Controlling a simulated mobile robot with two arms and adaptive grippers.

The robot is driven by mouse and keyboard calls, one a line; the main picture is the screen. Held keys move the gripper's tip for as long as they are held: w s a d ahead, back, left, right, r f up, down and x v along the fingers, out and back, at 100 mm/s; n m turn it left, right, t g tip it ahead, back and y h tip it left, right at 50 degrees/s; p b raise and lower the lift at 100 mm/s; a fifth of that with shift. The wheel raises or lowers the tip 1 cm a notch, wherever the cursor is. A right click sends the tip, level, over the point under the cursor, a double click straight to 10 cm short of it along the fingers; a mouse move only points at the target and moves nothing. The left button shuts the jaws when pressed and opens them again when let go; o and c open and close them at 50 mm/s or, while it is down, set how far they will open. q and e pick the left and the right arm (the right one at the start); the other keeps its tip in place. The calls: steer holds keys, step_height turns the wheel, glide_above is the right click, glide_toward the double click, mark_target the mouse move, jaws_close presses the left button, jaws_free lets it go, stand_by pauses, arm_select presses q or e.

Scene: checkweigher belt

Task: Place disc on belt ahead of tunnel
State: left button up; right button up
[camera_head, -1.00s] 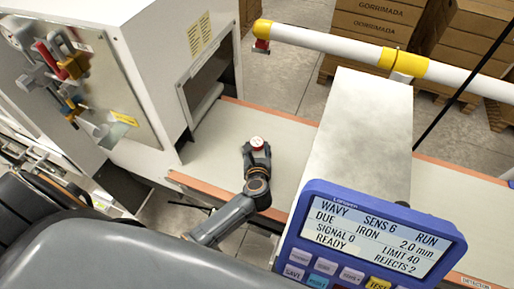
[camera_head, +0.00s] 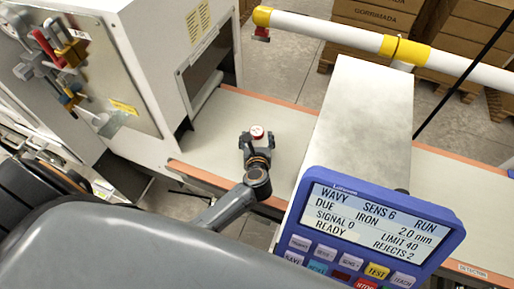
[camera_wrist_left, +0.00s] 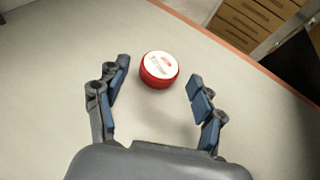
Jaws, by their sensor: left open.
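The disc (camera_head: 257,132) is small and red with a white printed top. It lies flat on the pale belt (camera_head: 290,120), between the white cabinet and the grey metal tunnel housing (camera_head: 362,125). My left gripper (camera_head: 258,138) is low over the belt, just on the near side of the disc. In the left wrist view the fingers (camera_wrist_left: 158,78) stand wide apart, with the disc (camera_wrist_left: 160,70) between and slightly beyond their tips, clear of both. My right gripper is not in view.
A blue display panel (camera_head: 375,235) stands in front of the tunnel housing. A white cabinet (camera_head: 150,70) with a dark opening borders the belt on the left. A white and yellow rail (camera_head: 330,38) runs behind the belt, with cartons (camera_head: 365,20) beyond.

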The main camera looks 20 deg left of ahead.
arm_select(q)
steer(key=b+v, duration=0.1)
steer(key=v, duration=0.9)
steer(key=shift+f+b, duration=0.15)
steer(key=shift+b, duration=0.15)
steer(key=shift+v, duration=0.8)
